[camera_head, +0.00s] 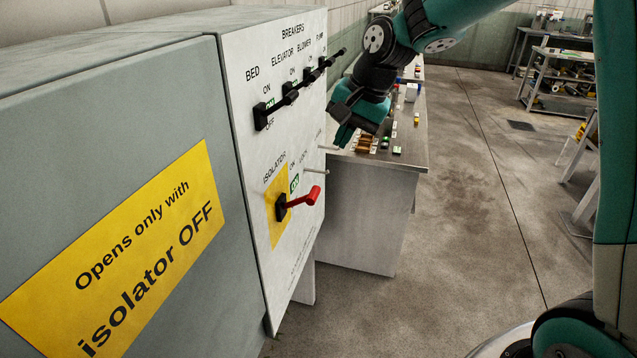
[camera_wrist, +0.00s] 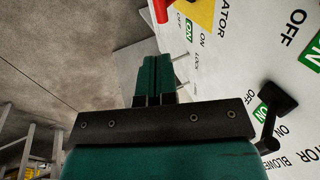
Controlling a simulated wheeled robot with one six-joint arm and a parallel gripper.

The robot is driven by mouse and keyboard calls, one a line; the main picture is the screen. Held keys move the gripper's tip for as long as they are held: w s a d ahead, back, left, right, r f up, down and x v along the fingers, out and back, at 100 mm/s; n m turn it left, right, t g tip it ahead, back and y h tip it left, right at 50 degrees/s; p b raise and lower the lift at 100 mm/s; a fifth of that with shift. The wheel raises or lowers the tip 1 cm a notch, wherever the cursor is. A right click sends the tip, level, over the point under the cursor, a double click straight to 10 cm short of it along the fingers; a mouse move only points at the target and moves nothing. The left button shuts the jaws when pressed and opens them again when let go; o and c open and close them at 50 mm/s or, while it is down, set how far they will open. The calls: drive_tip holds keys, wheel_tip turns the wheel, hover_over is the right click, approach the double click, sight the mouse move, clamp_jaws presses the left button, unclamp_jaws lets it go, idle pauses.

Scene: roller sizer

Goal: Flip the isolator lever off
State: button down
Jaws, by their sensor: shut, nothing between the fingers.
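The isolator lever (camera_head: 301,199) has a red grip on a black pivot, set on a yellow plate (camera_head: 279,232) on the white panel face. It sticks out to the right and slightly up, beside a green ON mark. Its red end shows at the top of the wrist view (camera_wrist: 162,8). My gripper (camera_head: 343,138) is shut and empty, above and to the right of the lever, apart from it. In the wrist view the two fingers (camera_wrist: 154,62) lie together. The lever's contact with anything is none that I see.
A row of black breaker levers (camera_head: 290,94) sticks out of the panel above the isolator. Thin pegs (camera_head: 316,171) stick out near the lever. A grey cabinet side with a yellow sign (camera_head: 130,255) is at left.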

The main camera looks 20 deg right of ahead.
sight(315, 193)
drive_tip(key=p+x, duration=0.4)
drive_tip(key=x, duration=0.9)
drive_tip(key=shift+a+f, duration=0.1)
drive_tip(key=shift+f, duration=0.1)
